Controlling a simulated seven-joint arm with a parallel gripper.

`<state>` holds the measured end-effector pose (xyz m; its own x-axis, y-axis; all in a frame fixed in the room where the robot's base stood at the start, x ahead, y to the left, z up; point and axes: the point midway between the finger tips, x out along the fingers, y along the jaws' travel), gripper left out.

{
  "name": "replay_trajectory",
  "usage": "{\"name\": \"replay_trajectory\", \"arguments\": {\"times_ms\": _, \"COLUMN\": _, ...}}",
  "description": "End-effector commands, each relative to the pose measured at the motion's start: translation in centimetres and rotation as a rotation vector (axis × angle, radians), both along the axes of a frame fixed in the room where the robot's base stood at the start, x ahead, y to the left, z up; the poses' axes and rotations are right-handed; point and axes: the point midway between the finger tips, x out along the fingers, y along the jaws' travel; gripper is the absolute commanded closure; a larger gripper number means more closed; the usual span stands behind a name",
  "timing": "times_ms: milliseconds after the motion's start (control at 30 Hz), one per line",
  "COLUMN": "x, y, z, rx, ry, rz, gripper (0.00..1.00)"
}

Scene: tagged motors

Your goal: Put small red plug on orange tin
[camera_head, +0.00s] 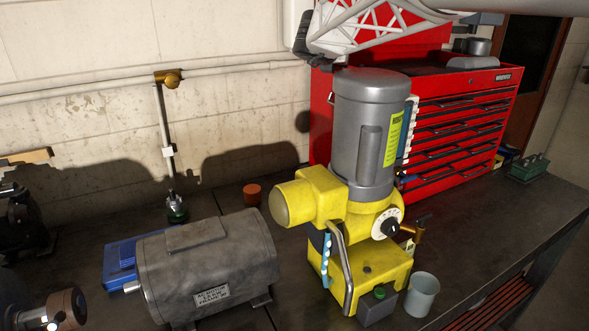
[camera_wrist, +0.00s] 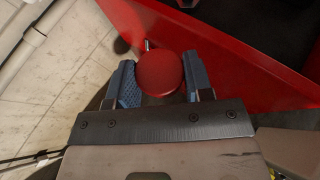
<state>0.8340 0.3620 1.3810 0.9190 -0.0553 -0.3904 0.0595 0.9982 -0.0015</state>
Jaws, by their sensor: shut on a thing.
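The small red plug (camera_wrist: 160,74) shows in the wrist view as a round, dark red thing between the two blue finger pads. My gripper (camera_wrist: 160,80) is shut on it, with a pad touching each side. In the head view part of my arm is at the top, high above the bench; the plug cannot be made out there. The orange tin (camera_head: 252,195) is a small orange-brown cylinder standing on the dark bench, between the grey motor and the wall. I do not see it in the wrist view.
A grey motor (camera_head: 208,262) lies in front of the tin, and a yellow machine with a grey upright motor (camera_head: 370,120) stands to its right. A red tool chest (camera_head: 465,120) is behind, also filling much of the wrist view. A pipe (camera_head: 165,130) runs down the wall at left.

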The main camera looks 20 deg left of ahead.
Motion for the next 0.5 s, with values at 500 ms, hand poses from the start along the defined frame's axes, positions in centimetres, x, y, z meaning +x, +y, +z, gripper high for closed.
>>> {"name": "replay_trajectory", "arguments": {"times_ms": 500, "x": -2.5, "y": 14.5, "z": -13.6, "rx": -0.006, "ry": 0.012, "rz": 0.043, "gripper": 0.75}}
